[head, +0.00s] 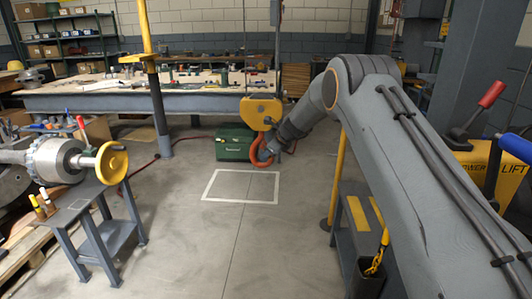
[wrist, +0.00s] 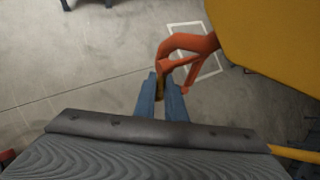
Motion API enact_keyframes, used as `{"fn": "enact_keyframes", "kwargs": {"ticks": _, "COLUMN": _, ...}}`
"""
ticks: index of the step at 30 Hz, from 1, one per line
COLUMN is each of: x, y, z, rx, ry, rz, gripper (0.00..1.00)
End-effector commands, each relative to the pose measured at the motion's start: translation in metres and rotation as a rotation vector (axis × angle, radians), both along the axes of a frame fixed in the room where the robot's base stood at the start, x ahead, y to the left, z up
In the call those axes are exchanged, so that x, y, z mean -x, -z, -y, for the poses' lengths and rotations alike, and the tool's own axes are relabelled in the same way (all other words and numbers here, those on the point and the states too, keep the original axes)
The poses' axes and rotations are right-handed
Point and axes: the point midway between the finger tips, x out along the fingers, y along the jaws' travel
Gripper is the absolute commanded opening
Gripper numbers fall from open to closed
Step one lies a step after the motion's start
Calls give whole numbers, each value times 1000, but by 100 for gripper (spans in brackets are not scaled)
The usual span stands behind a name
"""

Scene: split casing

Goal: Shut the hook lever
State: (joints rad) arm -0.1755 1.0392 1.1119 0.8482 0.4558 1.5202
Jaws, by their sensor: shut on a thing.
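An orange hook (head: 262,152) hangs under a yellow hook block (head: 261,111) in the middle of the head view. In the wrist view the hook (wrist: 188,43) curves down from the yellow block (wrist: 275,45) at upper right. My gripper (wrist: 161,84) has its two blue fingers closed at the lower end of the hook. A small brownish piece, seemingly the hook lever (wrist: 160,94), shows between the fingers. Most of the lever is hidden by the fingers, and its angle to the hook cannot be told. In the head view my wrist covers the fingers.
A green toolbox (head: 234,143) stands on the floor behind the hook, and a white square outline (head: 240,201) is marked below. A long workbench (head: 100,102) runs behind. A stand with a yellow handwheel (head: 112,162) is at left. The middle floor is clear.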

Motion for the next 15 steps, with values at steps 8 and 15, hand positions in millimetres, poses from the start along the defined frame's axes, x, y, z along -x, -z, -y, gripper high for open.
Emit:
{"fn": "enact_keyframes", "kwargs": {"ticks": 8, "x": 0, "y": 0, "z": 0, "rx": 4, "ry": -2, "rz": 1, "gripper": 0}}
{"fn": "enact_keyframes", "kwargs": {"ticks": 15, "x": 0, "y": 0, "z": 0, "rx": 4, "ry": -2, "rz": 1, "gripper": 29}}
